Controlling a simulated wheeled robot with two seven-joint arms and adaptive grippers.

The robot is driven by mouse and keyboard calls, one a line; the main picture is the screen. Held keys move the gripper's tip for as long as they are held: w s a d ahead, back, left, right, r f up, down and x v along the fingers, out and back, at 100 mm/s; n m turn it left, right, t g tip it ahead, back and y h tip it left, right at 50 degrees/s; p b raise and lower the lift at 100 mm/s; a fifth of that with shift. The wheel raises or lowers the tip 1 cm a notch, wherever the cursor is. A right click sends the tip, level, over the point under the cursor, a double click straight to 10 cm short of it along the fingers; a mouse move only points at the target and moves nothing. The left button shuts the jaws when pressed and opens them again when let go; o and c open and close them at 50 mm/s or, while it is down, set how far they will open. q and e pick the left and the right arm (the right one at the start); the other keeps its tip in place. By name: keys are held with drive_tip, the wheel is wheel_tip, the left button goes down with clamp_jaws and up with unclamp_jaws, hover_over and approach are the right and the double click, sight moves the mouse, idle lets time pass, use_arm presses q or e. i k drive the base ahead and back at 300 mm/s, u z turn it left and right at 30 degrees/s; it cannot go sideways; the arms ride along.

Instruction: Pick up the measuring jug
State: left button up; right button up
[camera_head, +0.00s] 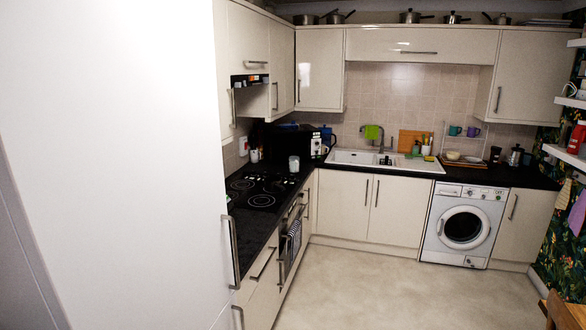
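I cannot pick out the measuring jug with certainty. A small pale, greyish cylindrical container (294,164) stands upright on the black counter behind the hob, and it may be the jug. It is too small to make out a handle or markings. Neither of my grippers shows in the head view.
A tall white panel (115,150) fills the left side. The black hob (262,190) lies along the left counter. The sink (385,160), washing machine (465,225) and several pans (410,17) atop the cupboards are farther back. The pale floor (400,290) is clear; a wooden piece (562,312) stands lower right.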

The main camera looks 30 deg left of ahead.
sight(294, 160)
drive_tip(key=u, duration=0.05)
drive_tip(key=i, duration=2.3)
drive_tip(key=u, duration=0.45)
drive_tip(key=i, duration=1.95)
drive_tip(key=u, duration=1.35)
drive_tip(key=i, duration=1.75)
drive_tip(key=u, duration=1)
drive_tip(key=i, duration=0.2)
drive_tip(key=u, duration=0.1)
